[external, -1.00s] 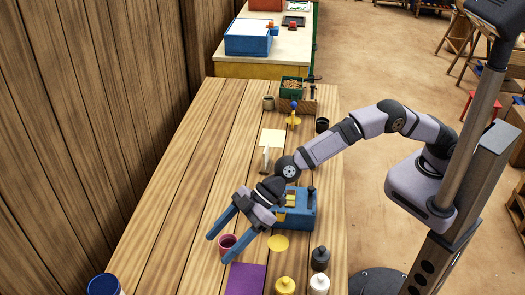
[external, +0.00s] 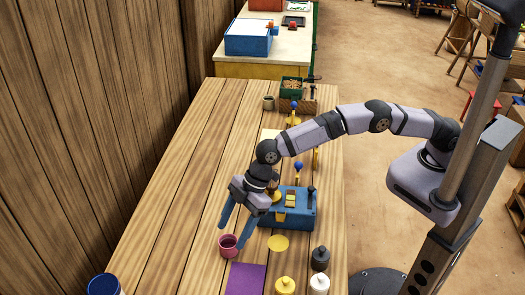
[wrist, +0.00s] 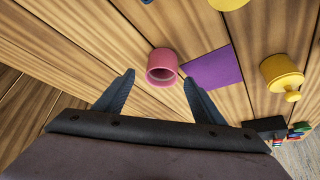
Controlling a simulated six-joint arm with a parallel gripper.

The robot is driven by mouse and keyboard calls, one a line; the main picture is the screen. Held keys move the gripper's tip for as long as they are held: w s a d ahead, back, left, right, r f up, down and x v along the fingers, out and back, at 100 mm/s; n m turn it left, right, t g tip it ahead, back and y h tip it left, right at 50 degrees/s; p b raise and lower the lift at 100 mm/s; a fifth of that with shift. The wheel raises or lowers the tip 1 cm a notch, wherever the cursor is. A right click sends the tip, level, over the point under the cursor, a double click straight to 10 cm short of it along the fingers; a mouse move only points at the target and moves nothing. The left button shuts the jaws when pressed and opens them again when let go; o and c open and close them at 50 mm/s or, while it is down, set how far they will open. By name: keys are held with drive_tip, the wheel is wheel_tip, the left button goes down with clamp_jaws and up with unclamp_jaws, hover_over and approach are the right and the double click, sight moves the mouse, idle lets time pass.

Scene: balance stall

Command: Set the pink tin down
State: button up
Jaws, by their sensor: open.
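The pink tin (external: 228,252) stands upright on the wooden table (external: 170,215), beside the top left corner of the purple mat (external: 246,279). In the wrist view, the tin (wrist: 164,53) shows its open mouth, with the purple mat (wrist: 214,68) just to its right. My gripper (external: 231,237) is open, its blue fingers pointing down toward the tin. In the wrist view, the tin lies ahead of and between the spread fingertips (wrist: 159,78), and neither finger visibly grips it.
A blue box with a scale-like top (external: 293,215) stands behind the tin, with a yellow disc (external: 279,243) in front of it. Yellow (external: 285,286), dark (external: 320,258) and white (external: 319,284) knobbed weights stand at the front right. The table's left side is mostly clear.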

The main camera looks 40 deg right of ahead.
sight(231, 238)
drive_tip(key=shift+f, duration=0.1)
drive_tip(key=shift+p+x, duration=1)
drive_tip(key=shift+x, duration=1.5)
drive_tip(key=shift+s+d+f, duration=0.1)
drive_tip(key=shift+s, duration=0.05)
drive_tip(key=c, duration=1.2)
wheel_tip(231, 238, up, 10)
drive_tip(key=shift+r+b, duration=0.1)
drive_tip(key=shift+b, duration=0.25)
